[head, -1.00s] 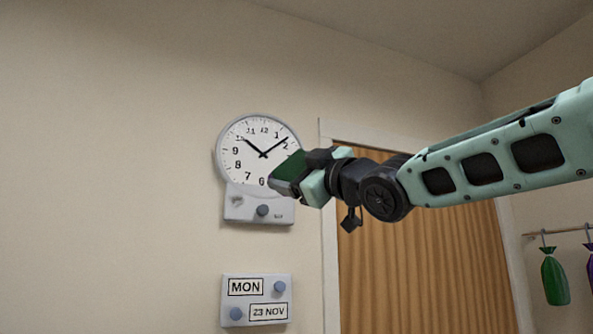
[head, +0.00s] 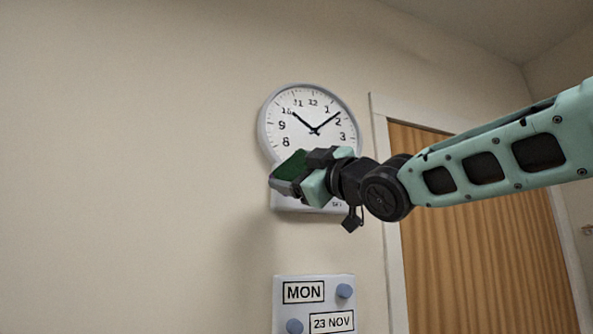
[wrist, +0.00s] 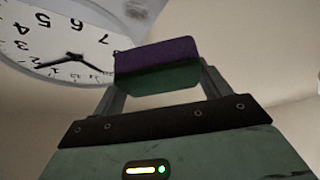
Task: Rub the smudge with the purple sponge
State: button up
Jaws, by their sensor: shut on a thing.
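My gripper (head: 288,174) is shut on the sponge, held in front of the lower part of the wall clock (head: 310,120). The sponge (wrist: 157,54) is purple on one side and dark green on the other in the wrist view. In the head view mostly its green side (head: 291,164) shows. A light grey box (head: 310,205) sits on the wall under the clock face. I cannot tell whether the sponge touches anything.
A grey panel (head: 315,308) reading MON and 23 NOV, with blue knobs, is on the wall below. A wooden door (head: 480,250) in a white frame (head: 390,230) stands to the right. The wall at left is bare.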

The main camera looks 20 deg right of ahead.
jog(key=shift+s+d+r, duration=0.1)
jog(key=shift+w+p, duration=0.95)
jog(key=shift+w, duration=1.95)
jog(key=shift+w, duration=0.95)
jog(key=shift+d, duration=0.1)
jog(key=shift+w+a+b, duration=0.15)
jog(key=shift+a+b, duration=0.05)
jog(key=shift+b, duration=0.65)
